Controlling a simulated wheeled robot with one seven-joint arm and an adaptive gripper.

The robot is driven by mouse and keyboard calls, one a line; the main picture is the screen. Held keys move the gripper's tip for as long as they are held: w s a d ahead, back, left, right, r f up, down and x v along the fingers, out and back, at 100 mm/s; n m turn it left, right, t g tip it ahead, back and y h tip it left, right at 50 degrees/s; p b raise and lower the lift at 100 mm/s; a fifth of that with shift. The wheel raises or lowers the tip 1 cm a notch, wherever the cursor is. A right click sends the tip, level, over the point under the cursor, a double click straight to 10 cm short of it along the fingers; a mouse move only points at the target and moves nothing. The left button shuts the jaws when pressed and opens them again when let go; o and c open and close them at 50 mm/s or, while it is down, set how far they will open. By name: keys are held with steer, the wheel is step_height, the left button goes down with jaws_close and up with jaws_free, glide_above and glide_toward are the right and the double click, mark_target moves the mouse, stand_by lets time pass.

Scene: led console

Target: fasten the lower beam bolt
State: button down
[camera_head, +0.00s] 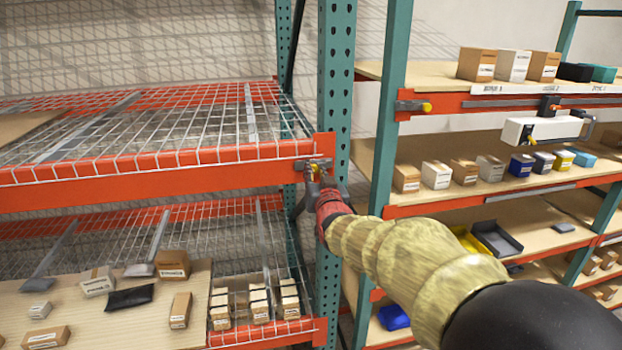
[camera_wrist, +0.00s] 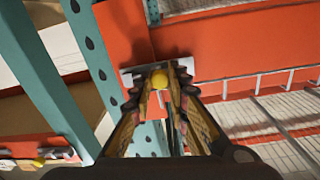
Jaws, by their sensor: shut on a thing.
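A yellow bolt (camera_head: 313,168) sits at the right end of the orange beam (camera_head: 160,181), where the beam meets the green perforated upright (camera_head: 336,90). My gripper (camera_head: 318,180) reaches in from the lower right and its fingertips are at this bolt. In the wrist view the round yellow bolt head (camera_wrist: 159,79) lies between the fingertips of my gripper (camera_wrist: 160,86), in front of a grey bracket (camera_wrist: 127,77) on the orange beam end (camera_wrist: 145,35). The fingers are shut on the bolt. Its shank is hidden, so I cannot tell how deep it sits.
Another orange beam (camera_head: 265,332) runs below, with boxes (camera_head: 258,305) on the lower shelf. A neighbouring rack at right has a yellow-tipped bolt (camera_head: 426,107) and a white and black tool (camera_head: 545,130). Wire mesh decking (camera_head: 180,125) lies behind the gripped beam.

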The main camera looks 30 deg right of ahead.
steer(key=shift+s+d+f, duration=0.1)
steer(key=shift+d, duration=0.1)
steer(key=c, duration=1.7)
jaws_free()
steer(key=shift+d, duration=0.1)
steer(key=v, duration=1.2)
